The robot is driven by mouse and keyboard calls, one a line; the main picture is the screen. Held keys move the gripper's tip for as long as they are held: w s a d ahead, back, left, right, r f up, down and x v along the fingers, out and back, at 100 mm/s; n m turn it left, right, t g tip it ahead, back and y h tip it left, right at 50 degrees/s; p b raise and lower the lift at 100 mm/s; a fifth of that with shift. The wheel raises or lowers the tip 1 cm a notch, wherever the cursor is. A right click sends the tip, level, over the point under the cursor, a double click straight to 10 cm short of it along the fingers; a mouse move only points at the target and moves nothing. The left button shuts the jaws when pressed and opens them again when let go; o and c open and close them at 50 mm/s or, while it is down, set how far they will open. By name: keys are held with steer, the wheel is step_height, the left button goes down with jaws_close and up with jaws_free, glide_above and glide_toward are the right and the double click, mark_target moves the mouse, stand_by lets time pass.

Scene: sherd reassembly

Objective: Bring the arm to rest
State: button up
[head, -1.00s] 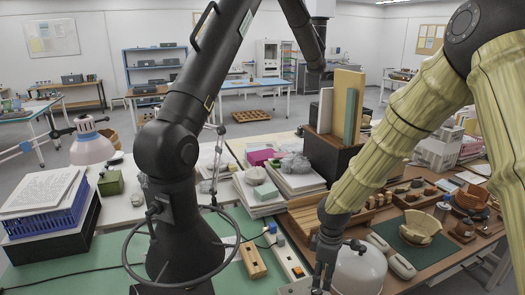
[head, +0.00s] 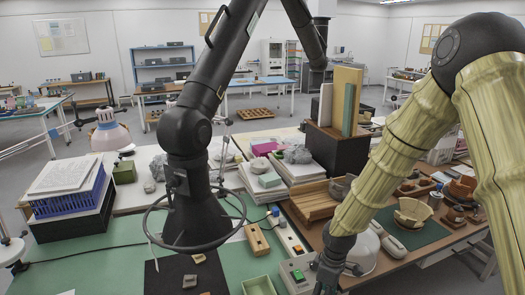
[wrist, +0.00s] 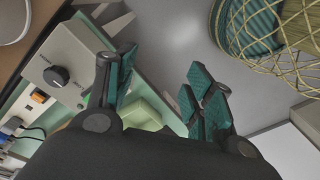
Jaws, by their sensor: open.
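My arm, with pale yellow-green ribbed links, comes in from the right in the head view. My gripper (head: 328,274) hangs low at the bench's front edge, partly cut off by the frame's bottom. In the wrist view my gripper (wrist: 165,92) has its two teal-padded fingers spread apart, with nothing between them. A grey box with a black knob (wrist: 60,75) lies to the left of the fingers there. A pale green tray (wrist: 148,112) shows beyond and between them, and it also shows in the head view (head: 258,286).
A black jointed arm with a ring (head: 187,195) stands over the green bench mat (head: 90,262). Sherds lie on a black mat (head: 160,275). A wire basket (wrist: 270,35) is close by in the wrist view.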

steer(key=s+f+m+y, duration=0.1)
steer(key=s+f+m, duration=0.3)
steer(key=s+f, duration=0.65)
steer(key=s+d+f+m, duration=0.1)
steer(key=s+f+m, duration=0.1)
steer(key=s, duration=0.5)
steer(key=s+d+f+m+h, duration=0.1)
steer(key=s+d+f+m, duration=0.1)
steer(key=s+f, duration=0.3)
steer(key=s+d+f+m, duration=0.1)
steer(key=s+f+m, duration=0.3)
steer(key=s, duration=0.7)
steer(key=shift+d+h, duration=0.3)
steer(key=shift+h, duration=0.1)
